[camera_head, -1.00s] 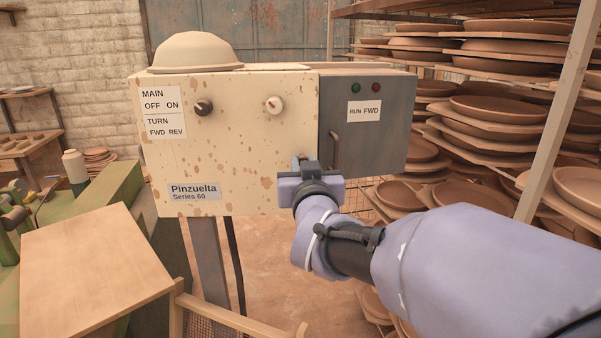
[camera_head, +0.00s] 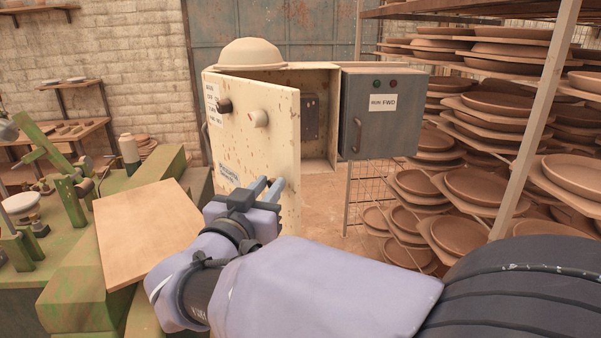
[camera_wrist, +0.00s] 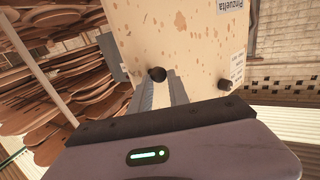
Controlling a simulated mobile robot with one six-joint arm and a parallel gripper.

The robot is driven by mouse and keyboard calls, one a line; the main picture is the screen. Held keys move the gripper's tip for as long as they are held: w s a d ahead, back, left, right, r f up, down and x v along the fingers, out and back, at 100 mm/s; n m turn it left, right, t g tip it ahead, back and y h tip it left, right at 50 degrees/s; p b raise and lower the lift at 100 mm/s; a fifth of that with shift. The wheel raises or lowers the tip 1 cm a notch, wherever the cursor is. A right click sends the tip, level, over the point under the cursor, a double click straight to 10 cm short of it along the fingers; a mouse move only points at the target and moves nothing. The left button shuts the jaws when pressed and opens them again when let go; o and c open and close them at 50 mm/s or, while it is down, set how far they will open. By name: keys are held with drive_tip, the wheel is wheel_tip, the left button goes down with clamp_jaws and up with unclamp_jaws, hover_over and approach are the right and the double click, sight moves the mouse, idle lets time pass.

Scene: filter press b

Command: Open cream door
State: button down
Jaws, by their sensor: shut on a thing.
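The cream door (camera_head: 255,145) is the speckled front panel of a control box. It stands swung out toward me from its left side, so the box interior (camera_head: 320,95) shows behind it. In the wrist view, the fingers (camera_wrist: 160,92) reach to the door face (camera_wrist: 180,40), near a dark round knob (camera_wrist: 157,74).
A grey panel (camera_head: 380,115) with a handle is right of the box. A wooden board (camera_head: 150,230) and green machinery (camera_head: 70,275) are at left. Racks of clay plates (camera_head: 480,180) stand at right.

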drive_tip(key=s+a+m+g+h+p, duration=0.1)
drive_tip(key=s+a+h+p, duration=0.1)
drive_tip(key=a, duration=0.7)
drive_tip(key=s+a+m+g+h+p, duration=0.1)
drive_tip(key=s+a+m+h+p, duration=0.1)
drive_tip(key=a, duration=0.7)
drive_tip(key=shift+s+r+h+p, duration=0.3)
drive_tip(key=shift+s+p, duration=0.45)
drive_tip(key=shift+s, duration=0.25)
drive_tip(key=shift+d, duration=0.1)
drive_tip(key=c, duration=1.6)
unclamp_jaws()
drive_tip(key=o, duration=0.3)
drive_tip(key=shift+w+f, duration=0.3)
drive_tip(key=shift+w, duration=0.35)
drive_tip(key=shift+o, duration=0.2)
drive_tip(key=shift+s+f, duration=0.15)
